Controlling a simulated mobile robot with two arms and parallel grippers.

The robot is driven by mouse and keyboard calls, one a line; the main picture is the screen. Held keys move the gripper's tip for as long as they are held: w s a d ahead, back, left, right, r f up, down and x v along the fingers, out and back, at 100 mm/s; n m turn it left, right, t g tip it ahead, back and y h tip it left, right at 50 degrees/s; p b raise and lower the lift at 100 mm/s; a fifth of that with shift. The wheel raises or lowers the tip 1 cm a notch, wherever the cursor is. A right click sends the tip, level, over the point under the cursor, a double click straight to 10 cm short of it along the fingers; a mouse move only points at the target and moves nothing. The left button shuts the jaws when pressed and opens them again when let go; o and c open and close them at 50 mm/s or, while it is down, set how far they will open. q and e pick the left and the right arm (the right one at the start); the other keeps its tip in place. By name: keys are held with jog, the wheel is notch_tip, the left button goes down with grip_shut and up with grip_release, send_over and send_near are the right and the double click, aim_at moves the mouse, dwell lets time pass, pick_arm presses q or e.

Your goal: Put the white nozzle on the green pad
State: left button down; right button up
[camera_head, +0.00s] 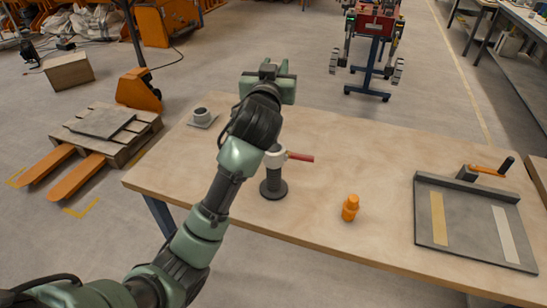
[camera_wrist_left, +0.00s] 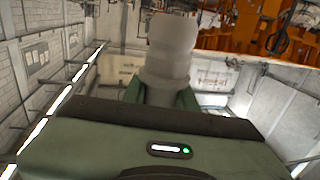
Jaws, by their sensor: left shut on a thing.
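My left gripper (camera_head: 270,78) is raised at the far edge of the table, beyond the black stand. In the left wrist view my left gripper's green fingers (camera_wrist_left: 160,93) are shut on the white nozzle (camera_wrist_left: 172,48), a pale stepped cylinder, one finger on each side of it. I cannot make out the nozzle in the head view, where my gripper and wrist hide it. I see no green pad in either view. My right gripper is not in view.
A black stand with a white top (camera_head: 274,186) and red lever is beside my forearm. An orange bottle (camera_head: 350,208) stands to its right. A grey tray (camera_head: 428,182) with a crank lies at the right. A grey ring on a plate (camera_head: 201,118) sits at the far left.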

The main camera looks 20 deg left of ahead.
pick_arm(q)
notch_tip(320, 180, down, 16)
jog(key=shift+r, duration=0.25)
notch_tip(320, 180, down, 4)
jog(key=shift+s+f, duration=0.1)
jog(key=c, duration=0.8)
grip_release()
jog(key=shift+f, duration=0.1)
jog(key=s+f+b, duration=0.1)
jog(key=s+b, duration=0.1)
jog(key=s, duration=0.4)
jog(key=shift+s+d+b, duration=0.15)
jog(key=shift+d+b, duration=0.15)
jog(key=shift+s+d, duration=0.1)
jog(key=shift+s, duration=0.55)
jog(key=shift+c, duration=1.1)
